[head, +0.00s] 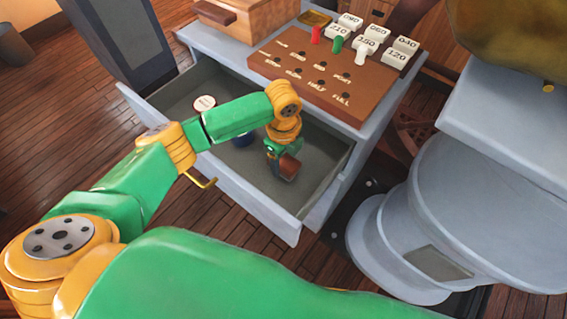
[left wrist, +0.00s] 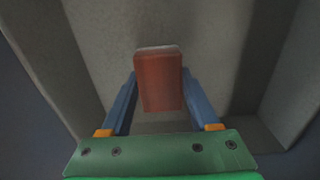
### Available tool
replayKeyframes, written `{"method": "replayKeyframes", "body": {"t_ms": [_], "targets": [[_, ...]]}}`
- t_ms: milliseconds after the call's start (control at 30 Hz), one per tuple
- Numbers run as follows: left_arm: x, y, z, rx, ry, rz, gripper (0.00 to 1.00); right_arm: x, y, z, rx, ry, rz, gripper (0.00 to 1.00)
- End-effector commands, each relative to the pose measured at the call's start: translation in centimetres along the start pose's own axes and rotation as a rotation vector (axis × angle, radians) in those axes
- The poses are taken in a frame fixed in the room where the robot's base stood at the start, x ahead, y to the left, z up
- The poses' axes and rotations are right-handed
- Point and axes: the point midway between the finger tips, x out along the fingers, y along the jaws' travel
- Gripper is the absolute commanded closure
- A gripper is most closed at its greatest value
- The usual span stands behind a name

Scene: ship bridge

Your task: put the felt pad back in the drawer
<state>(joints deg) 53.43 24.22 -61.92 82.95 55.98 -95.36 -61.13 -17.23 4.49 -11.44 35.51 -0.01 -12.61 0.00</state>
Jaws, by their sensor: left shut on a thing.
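The felt pad (head: 288,167) looks like a small reddish-brown block with a pale grey edge. My left gripper (head: 281,158) is shut on it, inside the outline of the open drawer (head: 325,188). In the left wrist view the felt pad (left wrist: 159,82) sits between the two blue fingers of the left gripper (left wrist: 159,88), with the grey drawer floor behind it. I cannot tell whether the pad touches the floor. The drawer is pulled out of the grey cabinet, and my arm hides part of its inside. My right gripper is not in view.
A white-topped round item (head: 204,103) and a dark blue item (head: 242,139) are in the drawer, left of the gripper. A brown peg board (head: 310,92) and a wooden box (head: 255,22) stand on the cabinet. A grey pedestal (head: 420,230) stands at right.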

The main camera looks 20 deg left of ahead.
Motion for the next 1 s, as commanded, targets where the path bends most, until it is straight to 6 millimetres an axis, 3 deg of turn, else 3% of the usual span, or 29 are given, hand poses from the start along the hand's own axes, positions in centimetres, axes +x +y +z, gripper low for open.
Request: {"method": "replayKeyframes", "body": {"t_ms": [100, 433, 467, 533, 567, 867, 1000], "targets": [[1.5, 0.1, 0.0, 0.001, -0.001, 0.000, 0.90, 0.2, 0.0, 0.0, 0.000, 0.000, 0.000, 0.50], [1.8, 0.0, -0.1, 0.001, 0.000, -0.001, 0.90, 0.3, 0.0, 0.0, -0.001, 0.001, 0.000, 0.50], [1.7, 0.0, -0.1, 0.001, 0.000, -0.001, 0.30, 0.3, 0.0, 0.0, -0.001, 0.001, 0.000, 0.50], [1.7, 0.0, -0.1, 0.001, 0.000, -0.001, 0.11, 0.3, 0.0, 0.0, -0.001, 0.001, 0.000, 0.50], [1.7, 0.0, -0.1, 0.001, 0.000, -0.001, 0.08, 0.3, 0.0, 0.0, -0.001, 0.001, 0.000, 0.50], [1.3, 0.0, -0.1, 0.001, -0.001, -0.002, 0.08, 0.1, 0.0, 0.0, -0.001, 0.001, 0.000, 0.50], [-1.5, -0.1, -0.1, 0.002, 0.000, -0.006, 0.08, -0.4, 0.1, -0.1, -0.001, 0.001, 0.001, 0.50]]}}
